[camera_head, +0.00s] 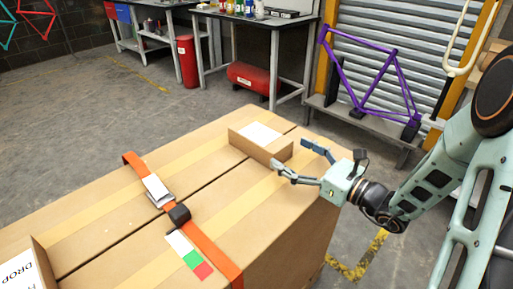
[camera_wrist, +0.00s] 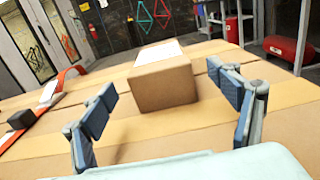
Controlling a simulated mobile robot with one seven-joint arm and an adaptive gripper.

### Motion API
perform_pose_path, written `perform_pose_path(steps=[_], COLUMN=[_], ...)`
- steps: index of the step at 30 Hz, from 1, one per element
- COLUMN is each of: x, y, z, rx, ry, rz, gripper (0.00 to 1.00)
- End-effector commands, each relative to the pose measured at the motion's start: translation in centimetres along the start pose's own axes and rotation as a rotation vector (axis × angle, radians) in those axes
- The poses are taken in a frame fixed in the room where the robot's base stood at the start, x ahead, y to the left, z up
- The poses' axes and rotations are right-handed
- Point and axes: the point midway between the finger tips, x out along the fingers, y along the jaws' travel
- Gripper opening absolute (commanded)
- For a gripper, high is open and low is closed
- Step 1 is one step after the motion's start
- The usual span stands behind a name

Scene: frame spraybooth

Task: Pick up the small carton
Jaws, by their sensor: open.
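The small carton (camera_head: 254,144) is a brown box with a white label on top. It lies near the far right corner of the large carton (camera_head: 120,223). In the wrist view the small carton (camera_wrist: 166,84) stands ahead of my gripper (camera_wrist: 165,92), roughly centred between the two fingers but beyond their tips. In the head view my open gripper (camera_head: 288,158) comes from the right, its fingers spread close to the carton's right end. The jaws are empty. I cannot tell whether a finger touches the carton in the head view; the wrist view shows a gap.
An orange strap (camera_head: 214,256) with a buckle (camera_head: 157,190) crosses the large carton. A colour-striped label (camera_head: 189,254) lies beside it. Another box marked DROP (camera_head: 22,272) is at the lower left. Workbenches (camera_head: 262,20) and a purple bike frame (camera_head: 375,80) stand behind.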

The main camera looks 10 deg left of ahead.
Motion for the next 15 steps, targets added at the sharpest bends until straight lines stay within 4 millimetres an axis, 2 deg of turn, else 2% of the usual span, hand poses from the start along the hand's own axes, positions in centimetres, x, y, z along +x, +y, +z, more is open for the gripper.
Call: perform_pose_path(steps=[6, 15], x=[3.5, 5.7], y=[0.1, 0.1], z=[-0.1, 0.0], rx=[0.0, -0.001], ry=[0.0, 0.001], rz=[0.004, 0.004], gripper=[0.82, 0.82])
